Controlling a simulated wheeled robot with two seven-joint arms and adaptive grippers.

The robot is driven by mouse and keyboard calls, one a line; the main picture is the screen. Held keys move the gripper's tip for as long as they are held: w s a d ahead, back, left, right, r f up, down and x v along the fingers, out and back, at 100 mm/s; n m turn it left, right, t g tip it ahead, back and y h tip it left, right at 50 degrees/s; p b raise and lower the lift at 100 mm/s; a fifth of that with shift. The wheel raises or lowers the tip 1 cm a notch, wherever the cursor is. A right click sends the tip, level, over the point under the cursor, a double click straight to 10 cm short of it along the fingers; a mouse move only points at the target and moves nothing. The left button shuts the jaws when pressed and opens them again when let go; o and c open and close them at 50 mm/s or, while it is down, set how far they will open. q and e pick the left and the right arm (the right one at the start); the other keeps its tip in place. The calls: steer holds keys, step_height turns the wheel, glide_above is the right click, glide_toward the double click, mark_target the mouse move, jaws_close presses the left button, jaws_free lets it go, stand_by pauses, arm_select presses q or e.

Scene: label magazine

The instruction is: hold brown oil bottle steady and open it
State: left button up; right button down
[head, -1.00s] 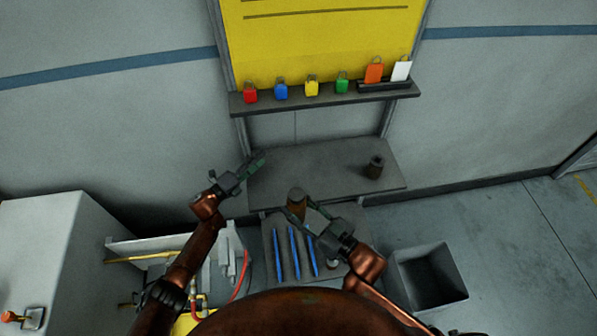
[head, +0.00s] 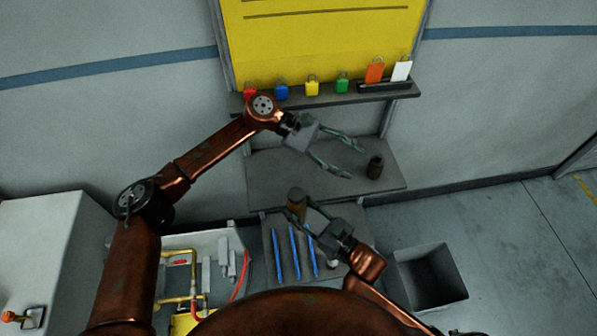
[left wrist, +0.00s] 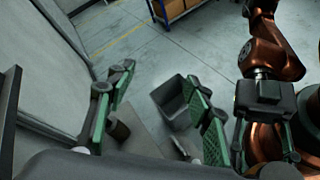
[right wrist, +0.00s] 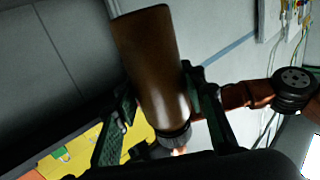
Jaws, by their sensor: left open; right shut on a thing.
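A brown oil bottle (head: 297,207) is between the fingers of my right gripper (head: 300,208), which is shut on it above the lower rack. The right wrist view shows its smooth brown body (right wrist: 152,65) and a dark ribbed cap (right wrist: 174,140) at the end towards the bottom of that picture. My left gripper (head: 356,162) is open and empty over the grey shelf, up and to the right of the bottle. Its spread green-padded fingers show in the left wrist view (left wrist: 158,80).
A small dark container (head: 375,167) stands on the grey shelf (head: 280,180), close to my left fingertips. Blue rods (head: 295,253) lie on the rack below. Coloured padlocks (head: 312,88) line the upper ledge. An open grey bin (head: 430,277) stands on the floor at right.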

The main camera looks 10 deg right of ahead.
arm_select(q)
steer(key=s+a+m+t+y, duration=0.1)
steer(key=s+a+m+y, duration=0.4)
steer(key=m, duration=0.3)
step_height(320, 180, up, 2)
steer(key=m+t+y, duration=0.4)
steer(key=m+y, duration=0.3)
glide_above(299, 193)
steer(key=shift+r, duration=0.15)
steer(key=shift+a, duration=0.1)
step_height(299, 193, down, 8)
steer(key=shift+r, duration=0.1)
steer(key=shift+c, duration=0.6)
